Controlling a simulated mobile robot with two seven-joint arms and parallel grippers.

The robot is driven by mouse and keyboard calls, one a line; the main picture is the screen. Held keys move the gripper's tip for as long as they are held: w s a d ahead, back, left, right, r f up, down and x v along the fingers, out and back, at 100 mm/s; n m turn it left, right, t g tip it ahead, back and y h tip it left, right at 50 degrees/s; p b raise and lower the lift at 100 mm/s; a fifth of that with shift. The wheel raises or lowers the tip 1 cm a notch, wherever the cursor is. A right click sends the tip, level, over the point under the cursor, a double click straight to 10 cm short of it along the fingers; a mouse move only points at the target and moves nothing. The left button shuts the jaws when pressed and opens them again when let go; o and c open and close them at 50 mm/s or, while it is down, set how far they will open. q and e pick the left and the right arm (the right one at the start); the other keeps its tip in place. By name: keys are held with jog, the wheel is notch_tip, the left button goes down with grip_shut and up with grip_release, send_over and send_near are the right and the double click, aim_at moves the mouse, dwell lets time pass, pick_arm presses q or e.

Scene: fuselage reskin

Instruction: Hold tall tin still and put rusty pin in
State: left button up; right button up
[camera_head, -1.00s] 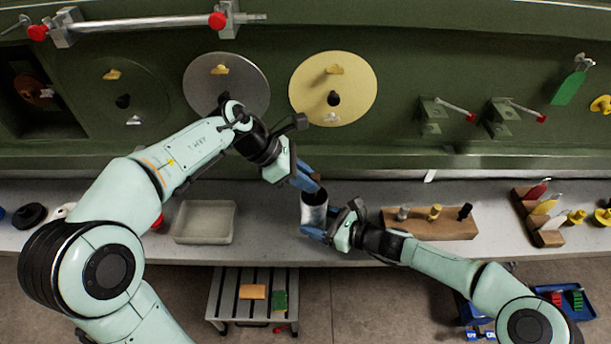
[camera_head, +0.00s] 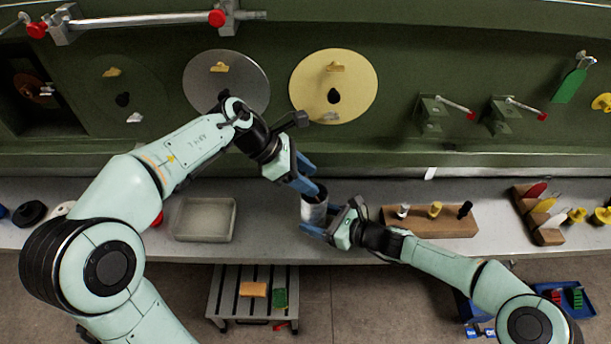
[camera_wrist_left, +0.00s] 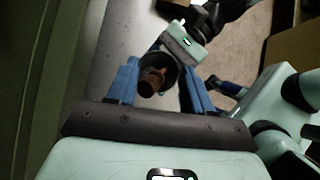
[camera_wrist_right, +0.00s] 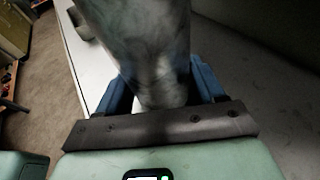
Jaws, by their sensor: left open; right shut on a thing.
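The tall tin (camera_head: 315,211) is a grey metal cylinder standing upright at the bench's front, and it fills the right wrist view (camera_wrist_right: 150,45). My right gripper (camera_head: 318,232) is shut on the tin from the right. My left gripper (camera_head: 311,188) is open just above the tin's mouth. In the left wrist view, the rusty brown pin (camera_wrist_left: 151,82) sits in the dark round mouth of the tin, its end showing between my open left fingers (camera_wrist_left: 160,88). How deep the pin goes is hidden.
A wooden block (camera_head: 455,229) with a white, a yellow and a black peg stands to the right. A grey tray (camera_head: 206,238) lies to the left. A slatted stool (camera_head: 238,309) stands below the bench's front edge. The green panel wall rises behind.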

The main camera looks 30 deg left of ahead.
pick_arm(q)
jog(key=shift+r, duration=3.85)
pick_arm(e)
jog(key=o, duration=0.9)
jog(key=shift+d, duration=0.1)
jog(key=v, duration=1.1)
jog(key=shift+d+r, duration=0.15)
jog(key=shift+d, duration=0.25)
